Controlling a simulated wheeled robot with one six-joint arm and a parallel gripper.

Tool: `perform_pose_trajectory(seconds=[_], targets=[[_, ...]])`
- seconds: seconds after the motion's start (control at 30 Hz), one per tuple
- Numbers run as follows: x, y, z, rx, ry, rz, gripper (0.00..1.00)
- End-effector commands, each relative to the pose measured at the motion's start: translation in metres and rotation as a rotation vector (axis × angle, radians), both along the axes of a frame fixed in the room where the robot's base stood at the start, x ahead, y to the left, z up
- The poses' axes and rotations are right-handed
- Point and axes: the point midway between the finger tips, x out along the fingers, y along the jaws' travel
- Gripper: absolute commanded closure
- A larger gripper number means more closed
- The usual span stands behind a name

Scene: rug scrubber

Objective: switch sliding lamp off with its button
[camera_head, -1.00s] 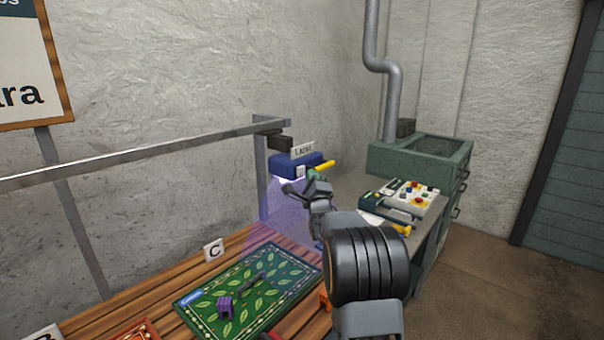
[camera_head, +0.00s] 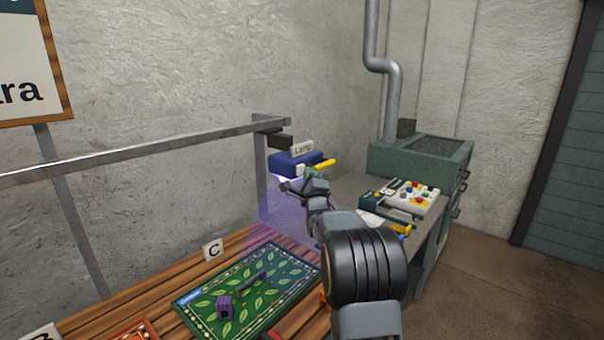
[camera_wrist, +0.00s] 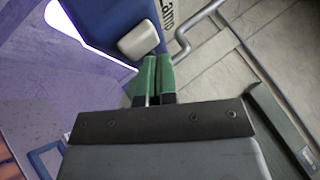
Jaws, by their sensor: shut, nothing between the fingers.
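The sliding lamp (camera_head: 284,164) is a blue housing with a "Lamp" label, hung from the rail. A bright strip and purple glow show under it, so it is lit. Its pale button (camera_wrist: 138,40) sits on the housing's side in the wrist view, just beyond my fingertips. My gripper (camera_wrist: 157,62) is shut and empty, its green fingers pointing at the button's lower right edge. Whether they touch it I cannot tell. In the head view my gripper (camera_head: 308,173) is in front of the lamp and hides the button. A yellow handle (camera_head: 321,166) sticks out beside it.
A metal rail (camera_head: 130,157) runs above the wooden table. Below lies a green leaf-patterned rug (camera_head: 285,280) with a purple-ended tool (camera_head: 224,306) on it. A control panel (camera_head: 412,194) and green cabinet (camera_head: 425,158) stand to the right.

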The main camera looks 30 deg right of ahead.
Motion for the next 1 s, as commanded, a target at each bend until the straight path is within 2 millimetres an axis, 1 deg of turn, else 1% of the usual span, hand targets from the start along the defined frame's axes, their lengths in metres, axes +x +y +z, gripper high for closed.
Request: perform_pose_trajectory(seconds=[0.37, 1.0], targets=[[0.0005, 0.0002, 0.0004, 0.000, 0.000, 0.000, 1.00], [0.0069, 0.0025, 0.0006, 0.000, 0.000, 0.001, 1.00]])
